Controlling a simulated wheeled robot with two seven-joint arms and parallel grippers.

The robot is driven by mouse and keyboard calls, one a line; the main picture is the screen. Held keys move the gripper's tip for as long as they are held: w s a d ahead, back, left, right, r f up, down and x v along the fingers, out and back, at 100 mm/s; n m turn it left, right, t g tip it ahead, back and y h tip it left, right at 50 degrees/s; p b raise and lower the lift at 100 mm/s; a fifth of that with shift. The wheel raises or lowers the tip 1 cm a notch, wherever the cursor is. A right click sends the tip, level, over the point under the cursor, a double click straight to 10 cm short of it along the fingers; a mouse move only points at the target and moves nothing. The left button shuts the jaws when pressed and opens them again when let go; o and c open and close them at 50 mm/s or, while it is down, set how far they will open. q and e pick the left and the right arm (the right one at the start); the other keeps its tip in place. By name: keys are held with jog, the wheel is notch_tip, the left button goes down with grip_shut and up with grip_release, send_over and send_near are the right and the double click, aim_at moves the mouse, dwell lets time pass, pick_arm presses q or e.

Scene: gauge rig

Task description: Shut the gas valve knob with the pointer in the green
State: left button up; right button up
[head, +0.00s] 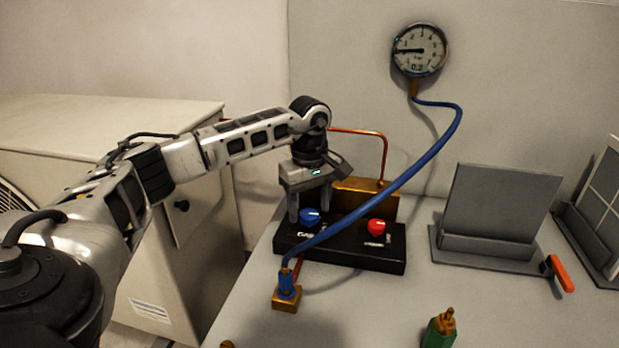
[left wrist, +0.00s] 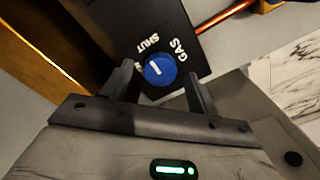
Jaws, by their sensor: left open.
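The blue gas valve knob (head: 311,216) sits at the left of a black valve block (head: 345,254). In the left wrist view the knob (left wrist: 160,70) has a white mark, with the words GAS and SHUT printed beside it. My left gripper (head: 309,215) is open, pointing down over the knob; its fingers (left wrist: 160,80) stand on either side of it, and I cannot tell whether they touch it. The round gauge (head: 419,50) on the back panel has a dark pointer reaching left; no green shows clearly on its dial. My right gripper is not in view.
A red knob (head: 376,228) sits at the right of the block. A blue hose (head: 400,178) runs from the gauge to a brass fitting (head: 286,297), crossing in front of the block. A grey stand (head: 500,205), an orange-red handle (head: 560,274) and a green cylinder (head: 438,333) are to the right.

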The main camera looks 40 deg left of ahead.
aim_at(309, 214)
pick_arm(q)
notch_tip(309, 214, up, 15)
jog(key=shift+r+p, duration=0.15)
jog(key=shift+p, duration=0.2)
dwell(2.0)
